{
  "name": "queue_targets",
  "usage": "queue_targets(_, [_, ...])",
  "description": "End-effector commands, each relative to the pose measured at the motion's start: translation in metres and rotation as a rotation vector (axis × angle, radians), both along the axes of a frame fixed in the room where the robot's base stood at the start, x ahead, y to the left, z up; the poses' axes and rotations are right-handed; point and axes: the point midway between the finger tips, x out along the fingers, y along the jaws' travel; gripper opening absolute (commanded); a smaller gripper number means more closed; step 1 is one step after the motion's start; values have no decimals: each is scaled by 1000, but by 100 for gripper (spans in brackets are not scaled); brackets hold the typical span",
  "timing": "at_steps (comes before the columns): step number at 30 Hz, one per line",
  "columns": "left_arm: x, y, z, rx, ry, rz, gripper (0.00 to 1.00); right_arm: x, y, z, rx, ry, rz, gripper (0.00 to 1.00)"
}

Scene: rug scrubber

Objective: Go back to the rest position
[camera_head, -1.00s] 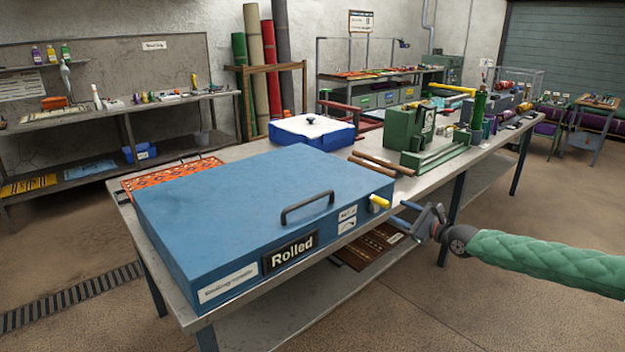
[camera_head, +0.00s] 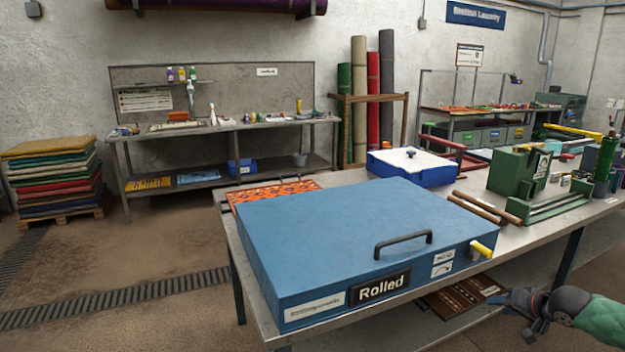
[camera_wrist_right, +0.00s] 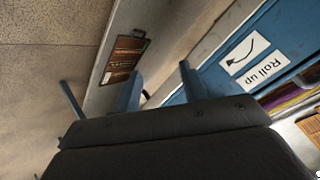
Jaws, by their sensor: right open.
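My right gripper (camera_head: 512,303) is at the lower right of the head view, in front of the table's front edge. It is open and empty, and its blue fingers stand apart in the right wrist view (camera_wrist_right: 155,85). The blue box marked "Rolled" (camera_head: 350,225) lies closed on the table, with a dark handle on top and a yellow knob (camera_head: 482,249) on its right side. The gripper is apart from the knob, below and to the right of it. My left gripper is not in view.
The metal table (camera_head: 590,215) also bears a white and blue box (camera_head: 410,165), wooden rods (camera_head: 484,208) and a green machine (camera_head: 520,175). A patterned rug (camera_head: 455,297) lies on its lower shelf. Floor at the left is clear up to a stack of rugs (camera_head: 55,180).

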Motion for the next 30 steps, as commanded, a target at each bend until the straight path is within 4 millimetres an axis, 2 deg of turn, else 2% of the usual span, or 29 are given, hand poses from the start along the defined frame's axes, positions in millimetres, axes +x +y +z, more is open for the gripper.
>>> queue_targets(6, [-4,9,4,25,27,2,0,-14,39,-8,-520,11,296,43])
queue_targets(12, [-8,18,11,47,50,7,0,-38,92,-24,-880,43,522,43])
queue_targets(21, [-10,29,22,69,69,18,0,-84,160,-47,-1096,97,673,43])
queue_targets(30, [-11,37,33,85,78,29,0,-142,219,-67,-1088,152,685,43])
